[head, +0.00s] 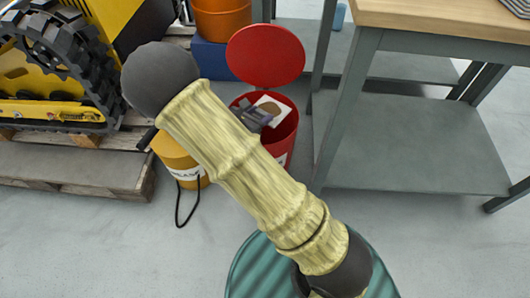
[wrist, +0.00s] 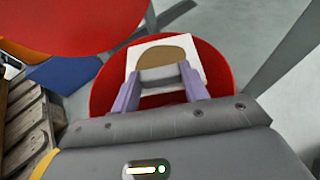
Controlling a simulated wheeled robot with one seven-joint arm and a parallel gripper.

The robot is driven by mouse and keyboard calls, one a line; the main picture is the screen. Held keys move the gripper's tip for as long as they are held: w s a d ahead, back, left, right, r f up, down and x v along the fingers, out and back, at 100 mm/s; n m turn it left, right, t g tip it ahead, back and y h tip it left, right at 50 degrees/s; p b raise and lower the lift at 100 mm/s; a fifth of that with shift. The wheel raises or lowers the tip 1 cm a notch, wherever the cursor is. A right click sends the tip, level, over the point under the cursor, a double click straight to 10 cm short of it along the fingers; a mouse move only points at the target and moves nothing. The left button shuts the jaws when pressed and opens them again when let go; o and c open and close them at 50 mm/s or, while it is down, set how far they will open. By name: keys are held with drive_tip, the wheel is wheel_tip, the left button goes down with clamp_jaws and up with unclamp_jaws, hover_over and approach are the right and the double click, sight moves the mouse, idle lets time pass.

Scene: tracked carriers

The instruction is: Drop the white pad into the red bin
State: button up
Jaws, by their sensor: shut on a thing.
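The white pad (head: 272,107) is a thin white square with a brown patch, held over the mouth of the red bin (head: 288,140). It also shows in the wrist view (wrist: 187,50), with the red bin's rim (wrist: 100,93) around and below it. My gripper (head: 263,113) is shut on the pad, its purple fingers (wrist: 158,84) at the pad's near side. The bin's round red lid (head: 266,55) stands open at the back. The inside of the bin is mostly hidden by the pad and gripper.
A yellow bucket (head: 180,162) with a black cord stands left of the bin. A wooden pallet (head: 75,175) carries a yellow tracked machine (head: 60,60) at the left. A grey workbench (head: 420,150) stands close on the right. An orange container (head: 222,20) stands behind.

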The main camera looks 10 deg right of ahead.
drive_tip(key=shift+f+b, duration=0.35)
drive_tip(key=shift+f, duration=0.4)
drive_tip(key=o, duration=1.1)
drive_tip(key=p+v, duration=0.8)
drive_tip(key=v, duration=0.9)
drive_tip(key=shift+s+a+p, duration=0.15)
drive_tip(key=shift+a+p, duration=0.1)
drive_tip(key=shift+p, duration=0.05)
